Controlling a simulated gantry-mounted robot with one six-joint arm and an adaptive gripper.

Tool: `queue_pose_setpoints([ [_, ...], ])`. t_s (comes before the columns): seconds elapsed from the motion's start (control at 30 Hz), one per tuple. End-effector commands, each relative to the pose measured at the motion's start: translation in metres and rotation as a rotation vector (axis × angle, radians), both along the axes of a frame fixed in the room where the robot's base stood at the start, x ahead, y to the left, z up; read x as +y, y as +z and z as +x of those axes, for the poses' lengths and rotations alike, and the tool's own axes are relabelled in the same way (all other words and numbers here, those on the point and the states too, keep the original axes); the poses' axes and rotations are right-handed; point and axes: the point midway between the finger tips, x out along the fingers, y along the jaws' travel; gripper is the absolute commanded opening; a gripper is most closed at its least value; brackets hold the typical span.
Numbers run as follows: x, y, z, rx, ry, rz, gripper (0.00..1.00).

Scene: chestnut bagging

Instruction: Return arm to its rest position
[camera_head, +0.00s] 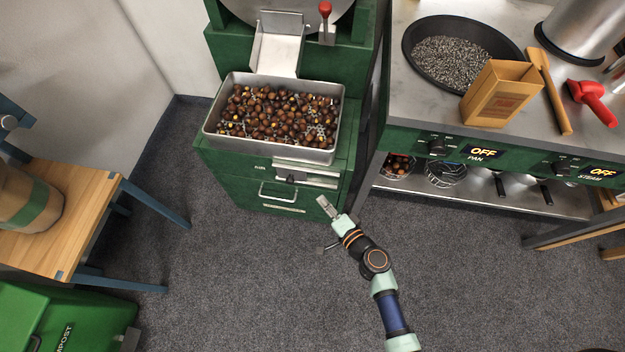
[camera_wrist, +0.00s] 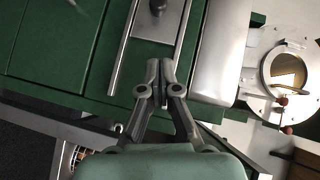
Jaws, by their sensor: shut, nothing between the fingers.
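My gripper (camera_head: 322,202) is in front of the green cabinet (camera_head: 232,186), low and near its right side, in the head view. The arm reaches up to it from the bottom of the picture. In the wrist view my gripper (camera_wrist: 160,75) has its two fingers together with nothing between them. Behind the fingertips there are the green cabinet front and a metal rail with a dark knob (camera_wrist: 157,7). I cannot tell whether the fingertips touch the cabinet.
A metal tray (camera_head: 211,120) of chestnuts sits on the cabinet. At right, a steel counter (camera_head: 405,95) holds a dark pan (camera_head: 411,60), a paper bag (camera_head: 500,95) and a red-handled tool (camera_head: 592,100). A wooden table (camera_head: 90,195) and green compost bin (camera_head: 90,325) stand left. Carpet between is clear.

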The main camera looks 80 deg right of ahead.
Motion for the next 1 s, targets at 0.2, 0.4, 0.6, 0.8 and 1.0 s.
queue_pose_setpoints([
  [0.2,0.019,0.006,-0.021,0.0,-0.002,-0.001,0.0],
  [0.4,0.021,0.006,-0.023,0.0,-0.002,-0.002,0.0],
  [0.6,0.02,0.006,-0.022,-0.001,-0.002,-0.001,0.0],
  [0.8,0.022,0.018,-0.011,0.004,0.038,-0.025,0.0],
  [1.0,0.066,0.112,0.085,0.095,0.426,-0.261,0.0],
])
